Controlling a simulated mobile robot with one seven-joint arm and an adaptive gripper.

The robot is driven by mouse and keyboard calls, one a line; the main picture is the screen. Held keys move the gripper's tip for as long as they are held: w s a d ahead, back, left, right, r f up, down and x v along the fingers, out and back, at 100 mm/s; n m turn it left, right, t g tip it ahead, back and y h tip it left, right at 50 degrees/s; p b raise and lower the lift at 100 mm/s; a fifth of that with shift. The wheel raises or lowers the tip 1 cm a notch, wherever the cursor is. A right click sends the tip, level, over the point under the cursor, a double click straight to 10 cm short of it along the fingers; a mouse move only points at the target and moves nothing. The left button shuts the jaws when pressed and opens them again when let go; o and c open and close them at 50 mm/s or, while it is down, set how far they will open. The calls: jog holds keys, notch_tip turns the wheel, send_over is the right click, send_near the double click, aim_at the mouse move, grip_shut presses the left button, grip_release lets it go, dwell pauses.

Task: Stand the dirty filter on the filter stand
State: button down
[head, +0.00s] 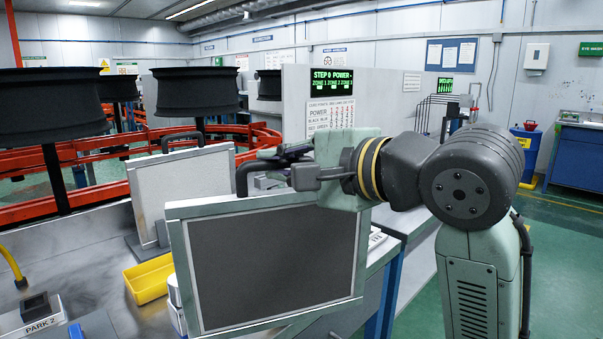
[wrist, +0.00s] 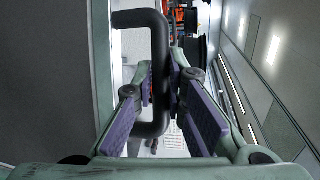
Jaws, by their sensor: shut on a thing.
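The dirty filter (head: 275,265), a dark grey panel in a pale metal frame, hangs upright in the foreground of the head view. My gripper (head: 278,160) is shut on the black handle on the filter's top edge. In the wrist view my gripper's purple pads (wrist: 165,100) are on either side of the black handle (wrist: 158,60), and the filter's frame (wrist: 101,70) is at the left. A pale filter (head: 190,182) stands upright behind it in a dark grey stand (head: 145,250). I cannot tell whether this is the filter stand named in the task. The held filter hides part of the bench.
A yellow tray (head: 150,279) lies left of the held filter. A small box marked PARK 2 (head: 38,318) is at the lower left. Black wheels (head: 195,90) on spindles and red rails (head: 100,150) stand behind. A grey panel with a display (head: 332,82) rises behind my gripper.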

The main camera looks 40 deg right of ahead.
jog(key=w+d+f+p, duration=0.1)
jog(key=w+d+f, duration=0.2)
jog(key=d, duration=0.3)
jog(key=shift+f+p, duration=0.4)
jog(key=shift+f, duration=0.15)
jog(key=shift+f, duration=0.15)
jog(key=c, duration=1.6)
grip_release()
jog(key=shift+c, duration=0.2)
jog(key=s+r+b, duration=0.2)
jog(key=s, duration=0.9)
jog(key=shift+s+d+r, duration=0.15)
jog(key=shift+s+d, duration=0.25)
